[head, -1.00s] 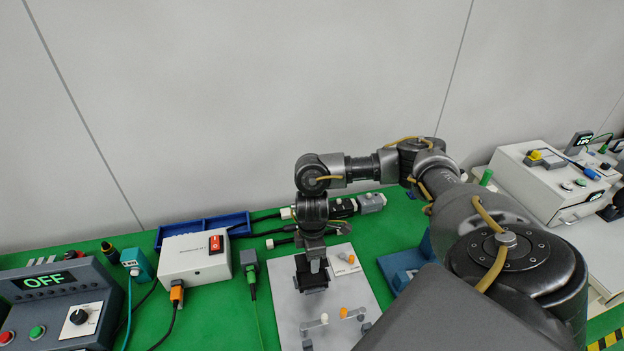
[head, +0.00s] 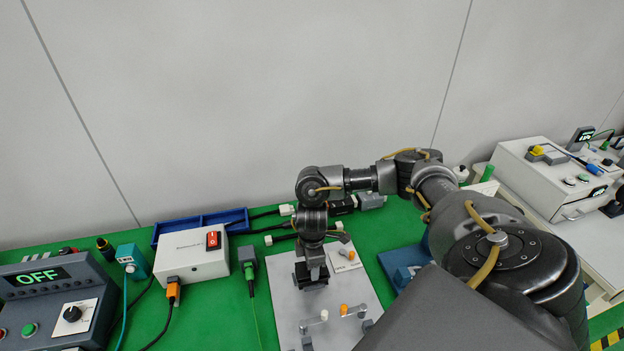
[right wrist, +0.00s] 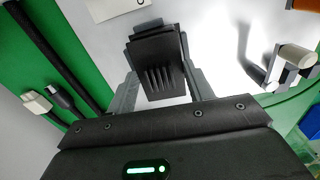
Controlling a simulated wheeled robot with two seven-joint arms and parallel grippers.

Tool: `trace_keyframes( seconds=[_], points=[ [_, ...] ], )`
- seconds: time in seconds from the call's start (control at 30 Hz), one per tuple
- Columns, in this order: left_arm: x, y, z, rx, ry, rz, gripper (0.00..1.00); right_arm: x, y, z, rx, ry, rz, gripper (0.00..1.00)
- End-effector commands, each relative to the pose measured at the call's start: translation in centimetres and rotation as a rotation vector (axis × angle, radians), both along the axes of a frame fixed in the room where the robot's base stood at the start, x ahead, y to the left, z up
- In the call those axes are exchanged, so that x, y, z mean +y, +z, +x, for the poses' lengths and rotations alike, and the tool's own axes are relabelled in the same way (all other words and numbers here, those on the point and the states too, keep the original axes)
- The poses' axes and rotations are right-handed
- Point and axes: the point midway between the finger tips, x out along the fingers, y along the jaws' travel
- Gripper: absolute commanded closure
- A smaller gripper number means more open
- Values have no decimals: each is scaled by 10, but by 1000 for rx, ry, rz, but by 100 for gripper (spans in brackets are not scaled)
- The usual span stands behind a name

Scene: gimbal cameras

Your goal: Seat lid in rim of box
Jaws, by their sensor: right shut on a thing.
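My right gripper (head: 312,262) is over the grey panel (head: 355,296), pointing down. In the right wrist view its two fingers (right wrist: 158,80) are shut on a dark ribbed piece (right wrist: 157,50), which looks like the lid. The piece also shows in the head view (head: 311,277), partly covered by the gripper. I cannot clearly make out the box or its rim, nor tell whether the dark piece touches anything below it. My left gripper is not in view.
The panel carries small levers with white (head: 323,316) and orange (head: 344,310) knobs. To the left stand a white switch box (head: 190,262), a blue tray (head: 180,228) and a grey OFF console (head: 60,300). A blue block (head: 402,264) lies right.

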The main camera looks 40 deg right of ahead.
Motion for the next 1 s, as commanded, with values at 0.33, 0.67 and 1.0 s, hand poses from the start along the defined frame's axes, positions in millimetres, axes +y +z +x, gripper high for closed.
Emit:
trace_keyframes(
  seconds=[0.33, 0.67, 1.0],
  points=[
    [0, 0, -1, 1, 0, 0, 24, 0, 0, 0, -1, 0, -1, 70],
    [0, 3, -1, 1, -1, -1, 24, 0, 0, 0, 0, 0, 0, 70],
    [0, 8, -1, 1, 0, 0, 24, 0, 0, 0, -1, 1, -1, 70]
  ],
)
